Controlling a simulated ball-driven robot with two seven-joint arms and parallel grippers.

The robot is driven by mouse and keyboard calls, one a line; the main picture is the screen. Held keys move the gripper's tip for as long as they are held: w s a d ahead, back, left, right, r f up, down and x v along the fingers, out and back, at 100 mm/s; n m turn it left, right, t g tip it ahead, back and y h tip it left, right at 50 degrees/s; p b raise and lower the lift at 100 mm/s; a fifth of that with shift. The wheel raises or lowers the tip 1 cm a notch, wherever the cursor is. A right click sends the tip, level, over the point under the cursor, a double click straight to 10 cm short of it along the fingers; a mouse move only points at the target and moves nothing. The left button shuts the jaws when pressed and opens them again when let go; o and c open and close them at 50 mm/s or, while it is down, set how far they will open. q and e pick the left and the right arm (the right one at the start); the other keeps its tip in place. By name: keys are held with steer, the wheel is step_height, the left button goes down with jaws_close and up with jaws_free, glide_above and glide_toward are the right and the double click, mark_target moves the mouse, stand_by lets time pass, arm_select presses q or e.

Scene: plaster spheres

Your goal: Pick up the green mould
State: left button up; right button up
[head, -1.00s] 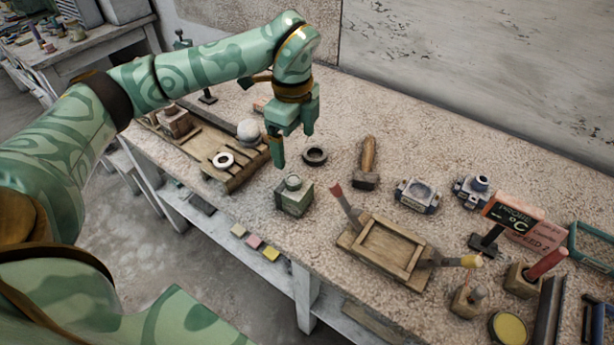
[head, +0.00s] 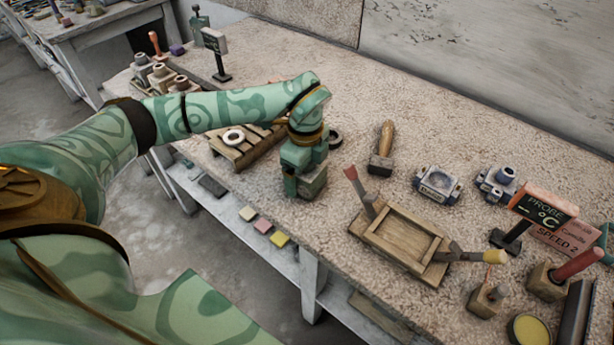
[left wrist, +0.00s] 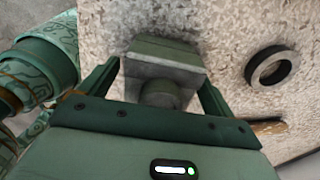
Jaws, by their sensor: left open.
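The green mould (head: 313,182) is a small block standing on the bench near its front edge, partly hidden in the head view by my left gripper. In the left wrist view the mould (left wrist: 165,65) shows a pale grey face and a round knob towards me. My left gripper (head: 303,188) has come down over the mould. Its two fingers (left wrist: 157,82) stand on either side of the block, apart from each other. Whether they touch it I cannot tell. My right gripper is in neither view.
A dark ring (head: 334,139) lies just behind the mould. A wooden slatted rack (head: 228,151) with a white ring (head: 234,137) stands to the left. A mallet (head: 382,150) and a wooden frame tray (head: 364,238) are to the right. The bench's front edge is close.

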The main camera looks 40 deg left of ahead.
arm_select(q)
steer(key=shift+f, duration=0.3)
steer(key=shift+r, duration=0.1)
steer(key=shift+c, duration=0.6)
steer(key=c, duration=1.2)
steer(key=shift+c, duration=0.2)
steer(key=shift+r, duration=0.15)
